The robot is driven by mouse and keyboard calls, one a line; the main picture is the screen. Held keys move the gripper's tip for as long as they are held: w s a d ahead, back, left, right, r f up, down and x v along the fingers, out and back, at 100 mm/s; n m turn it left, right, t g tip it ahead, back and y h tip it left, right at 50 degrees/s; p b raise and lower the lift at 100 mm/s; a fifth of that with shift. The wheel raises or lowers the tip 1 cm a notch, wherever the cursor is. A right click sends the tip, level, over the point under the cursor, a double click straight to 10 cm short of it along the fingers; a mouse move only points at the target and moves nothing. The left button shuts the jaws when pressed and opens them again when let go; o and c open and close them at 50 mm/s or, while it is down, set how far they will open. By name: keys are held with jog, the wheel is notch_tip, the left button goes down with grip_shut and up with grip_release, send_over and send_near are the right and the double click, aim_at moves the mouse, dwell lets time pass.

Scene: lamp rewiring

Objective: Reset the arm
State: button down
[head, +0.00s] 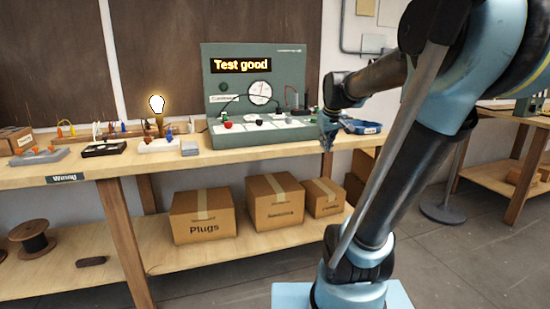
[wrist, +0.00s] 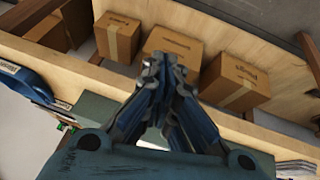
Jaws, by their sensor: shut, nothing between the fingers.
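My gripper (head: 327,137) hangs at the front edge of the workbench in the head view, just right of the green tester. In the wrist view my gripper (wrist: 165,62) is shut with its fingertips together and nothing between them. My blue and black arm rises on the right of the head view and bends over toward the bench. The tester (head: 230,85) stands on the bench, and its display (head: 240,65) reads "Test good". A lit bulb (head: 156,104) stands upright on a white base to the left of the tester.
A blue tray (head: 360,127) lies right of the tester. Small terminal blocks and a switch board (head: 103,148) sit along the bench (head: 70,174). Cardboard boxes (head: 203,214) and a wire spool (head: 33,238) fill the lower shelf. Another table (head: 500,120) stands at the right. The floor in front is clear.

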jog(key=s+f+m+g, duration=0.1)
jog(key=s+f+m, duration=0.1)
jog(key=s+f, duration=0.7)
jog(key=s+f+m+g, duration=0.2)
jog(key=s+f, duration=0.7)
jog(key=s, duration=0.6)
jog(key=shift+s, duration=0.3)
jog(key=shift+d+f, duration=0.1)
